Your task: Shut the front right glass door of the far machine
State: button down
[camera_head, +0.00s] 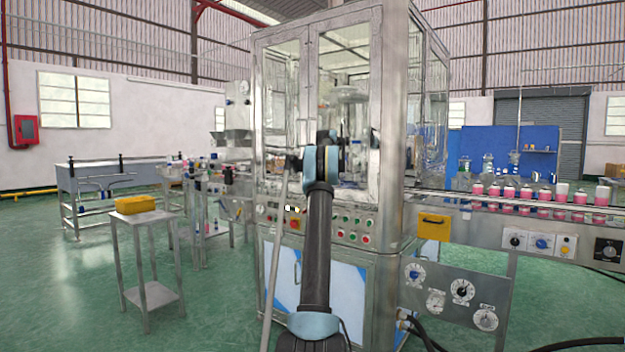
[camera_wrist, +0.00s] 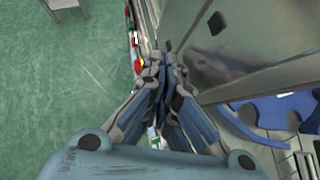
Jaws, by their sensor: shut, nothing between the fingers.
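The far machine is a tall steel cabinet (camera_head: 393,120) with glass doors, in the middle of the head view. Its front right glass door (camera_head: 345,65) is the pane beside the thick corner post. My arm covers its lower part, and I cannot tell how far it stands ajar. In the wrist view a metal-framed glass panel (camera_wrist: 240,60) lies right of the fingers. My gripper (camera_wrist: 168,62) is shut and empty, with its tips close to the panel's edge; contact is unclear. In the head view my wrist hides most of the gripper.
A control panel with buttons (camera_head: 350,232) runs below the doors. A conveyor with pink bottles (camera_head: 540,200) extends right. A small steel stand (camera_head: 150,222) with a yellow box (camera_head: 135,204) is at left. Green floor (camera_head: 60,300) is open at lower left.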

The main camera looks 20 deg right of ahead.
jog(key=shift+a, duration=0.1)
dwell(0.4)
jog(key=s+a+r+n, duration=0.2)
jog(key=s+a+r, duration=0.2)
jog(key=s+a, duration=0.3)
jog(key=s+a+r+n, duration=0.2)
jog(key=s+a+r, duration=0.1)
jog(key=s+a, duration=0.35)
jog(key=s+a+f+n+g, duration=0.1)
jog(key=s+a+f+n, duration=0.3)
jog(key=s, duration=0.6)
jog(key=s+a+f+n+g, duration=0.1)
jog(key=s+a+f+n, duration=0.1)
jog(key=s+a+n, duration=0.6)
jog(key=s+a+f+n+g, duration=0.2)
jog(key=s+a+f, duration=0.1)
jog(key=s, duration=0.9)
jog(key=s+a+f+n+g+h, duration=0.1)
jog(key=s+f+n, duration=0.7)
jog(key=s+f, duration=0.7)
jog(key=s+a+f+n+g, duration=0.1)
jog(key=s+a+f+n, duration=0.1)
jog(key=s+f+n, duration=0.6)
jog(key=s+f, duration=0.7)
jog(key=s, duration=0.6)
jog(key=shift+a+g+h, duration=0.2)
jog(key=shift+g+h, duration=0.1)
jog(key=shift+h, duration=0.1)
